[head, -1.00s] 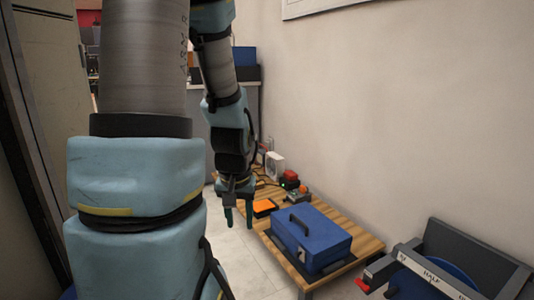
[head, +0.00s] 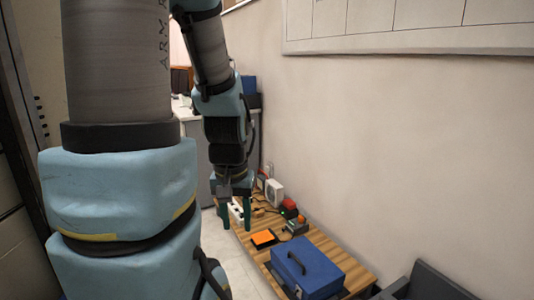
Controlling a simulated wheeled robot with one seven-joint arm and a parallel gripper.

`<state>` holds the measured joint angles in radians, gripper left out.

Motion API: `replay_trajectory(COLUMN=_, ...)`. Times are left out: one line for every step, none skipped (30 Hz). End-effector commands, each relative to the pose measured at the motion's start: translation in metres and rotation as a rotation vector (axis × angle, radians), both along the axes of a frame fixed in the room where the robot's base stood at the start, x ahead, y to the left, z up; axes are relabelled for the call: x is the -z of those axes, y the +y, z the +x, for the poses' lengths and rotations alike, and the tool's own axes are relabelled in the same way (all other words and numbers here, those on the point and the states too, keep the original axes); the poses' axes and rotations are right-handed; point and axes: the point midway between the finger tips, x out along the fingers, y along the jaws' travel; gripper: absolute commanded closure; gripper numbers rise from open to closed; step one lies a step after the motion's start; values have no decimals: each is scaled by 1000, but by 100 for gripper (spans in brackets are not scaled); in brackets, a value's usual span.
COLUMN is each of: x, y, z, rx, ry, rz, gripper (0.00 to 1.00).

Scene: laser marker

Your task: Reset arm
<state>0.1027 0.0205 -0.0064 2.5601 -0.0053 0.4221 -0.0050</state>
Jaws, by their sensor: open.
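My gripper (head: 235,215) hangs pointing down from my blue-sleeved arm, left of centre in the head view. Its two dark green fingers are apart, and I see nothing held between them. In the picture it overlaps the far left edge of a low wooden table (head: 325,243). I cannot tell its exact height above the table.
On the table are a blue case (head: 306,272) with a handle, an orange-topped box (head: 263,238), a red-topped device (head: 289,206) and a small white unit (head: 273,190). A dark grey holder (head: 430,284) stands at lower right. The wall bounds the right. Pale floor (head: 222,243) shows left of the table.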

Motion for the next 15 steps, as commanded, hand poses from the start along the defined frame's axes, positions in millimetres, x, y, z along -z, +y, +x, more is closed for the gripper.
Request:
replay_trajectory(x=-34, y=0, z=0, rx=0, ry=0, rz=0, gripper=55)
replay_trajectory(x=-44, y=0, z=0, rx=0, ry=0, rz=0, gripper=55)
replay_trajectory(x=-56, y=0, z=0, rx=0, ry=0, rz=0, gripper=55)
replay_trajectory(x=-66, y=0, z=0, rx=0, ry=0, rz=0, gripper=55)
replay_trajectory(x=-75, y=0, z=0, rx=0, ry=0, rz=0, gripper=55)
replay_trajectory(x=-87, y=0, z=0, rx=0, ry=0, rz=0, gripper=55)
replay_trajectory(x=-97, y=0, z=0, rx=0, ry=0, rz=0, gripper=55)
replay_trajectory(x=-106, y=0, z=0, rx=0, ry=0, rz=0, gripper=55)
replay_trajectory(x=-119, y=0, z=0, rx=0, ry=0, rz=0, gripper=55)
replay_trajectory(x=-127, y=0, z=0, rx=0, ry=0, rz=0, gripper=55)
replay_trajectory(x=-136, y=0, z=0, rx=0, ry=0, rz=0, gripper=55)
replay_trajectory(x=-146, y=0, z=0, rx=0, ry=0, rz=0, gripper=55)
replay_trajectory(x=-153, y=0, z=0, rx=0, ry=0, rz=0, gripper=55)
replay_trajectory(x=-159, y=0, z=0, rx=0, ry=0, rz=0, gripper=55)
replay_trajectory(x=-166, y=0, z=0, rx=0, ry=0, rz=0, gripper=55)
